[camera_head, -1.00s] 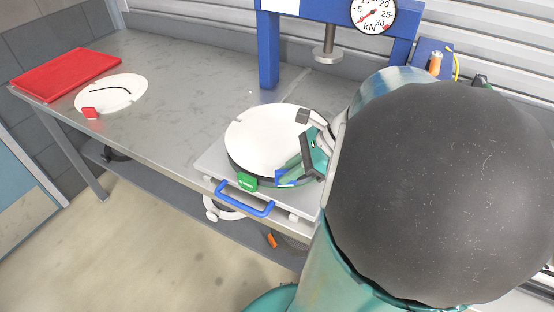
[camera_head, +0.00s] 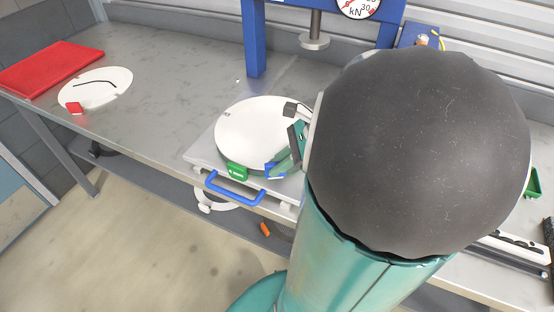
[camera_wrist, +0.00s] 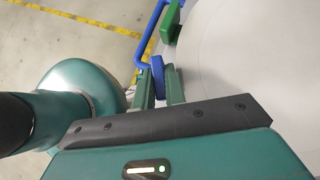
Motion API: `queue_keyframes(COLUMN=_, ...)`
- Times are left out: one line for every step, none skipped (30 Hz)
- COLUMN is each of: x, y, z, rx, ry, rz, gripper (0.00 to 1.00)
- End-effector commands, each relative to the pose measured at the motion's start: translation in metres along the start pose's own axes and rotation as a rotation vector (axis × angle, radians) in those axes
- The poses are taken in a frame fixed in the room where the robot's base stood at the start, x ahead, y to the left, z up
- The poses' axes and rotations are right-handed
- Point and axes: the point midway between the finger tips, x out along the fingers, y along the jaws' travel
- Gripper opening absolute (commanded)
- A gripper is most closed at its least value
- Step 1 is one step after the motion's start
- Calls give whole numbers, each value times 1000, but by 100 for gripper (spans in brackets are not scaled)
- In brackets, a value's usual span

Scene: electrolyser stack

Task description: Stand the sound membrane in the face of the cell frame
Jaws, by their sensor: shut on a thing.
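A plain white round membrane (camera_head: 250,128) with a green tag (camera_head: 236,172) lies flat on the pull-out shelf, over a dark round rim. Its right part is hidden behind my arm. My gripper (camera_wrist: 160,88) is shut on a blue tab (camera_wrist: 158,72) at the membrane's near edge. The tab shows also in the head view (camera_head: 272,169). In the wrist view the white membrane face (camera_wrist: 240,60) fills the right side. I cannot tell whether the membrane touches what is beneath it. I cannot make out an upright cell frame; my arm covers much of the bench.
Another white disc (camera_head: 105,92) with a black crack-like line and a red tag (camera_head: 74,108) lies on the bench near a red tray (camera_head: 45,68). A blue press (camera_head: 254,40) with a dial stands behind. A blue handle (camera_head: 236,192) fronts the shelf. The bench's left middle is clear.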

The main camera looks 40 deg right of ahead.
Motion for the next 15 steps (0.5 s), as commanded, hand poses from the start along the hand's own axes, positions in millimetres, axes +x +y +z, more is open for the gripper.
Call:
queue_keyframes(x=0, y=0, z=0, rx=-1, ry=0, rz=0, gripper=0)
queue_keyframes(x=0, y=0, z=0, rx=-1, ry=0, rz=0, gripper=16)
queue_keyframes(x=0, y=0, z=0, rx=-1, ry=0, rz=0, gripper=24)
queue_keyframes(x=0, y=0, z=0, rx=0, ry=0, rz=0, gripper=30)
queue_keyframes(x=0, y=0, z=0, rx=0, ry=0, rz=0, gripper=36)
queue_keyframes(x=0, y=0, z=0, rx=0, ry=0, rz=0, gripper=38)
queue_keyframes(x=0, y=0, z=0, rx=0, ry=0, rz=0, gripper=38)
queue_keyframes(x=0, y=0, z=0, rx=0, ry=0, rz=0, gripper=38)
queue_keyframes(x=0, y=0, z=0, rx=0, ry=0, rz=0, gripper=38)
queue_keyframes(x=0, y=0, z=0, rx=0, ry=0, rz=0, gripper=38)
queue_keyframes(x=0, y=0, z=0, rx=0, ry=0, rz=0, gripper=38)
queue_keyframes(x=0, y=0, z=0, rx=0, ry=0, rz=0, gripper=38)
queue_keyframes(x=0, y=0, z=0, rx=0, ry=0, rz=0, gripper=38)
queue_keyframes(x=-1, y=0, z=0, rx=0, ry=0, rz=0, gripper=38)
queue_keyframes(x=-2, y=0, z=0, rx=0, ry=0, rz=-1, gripper=38)
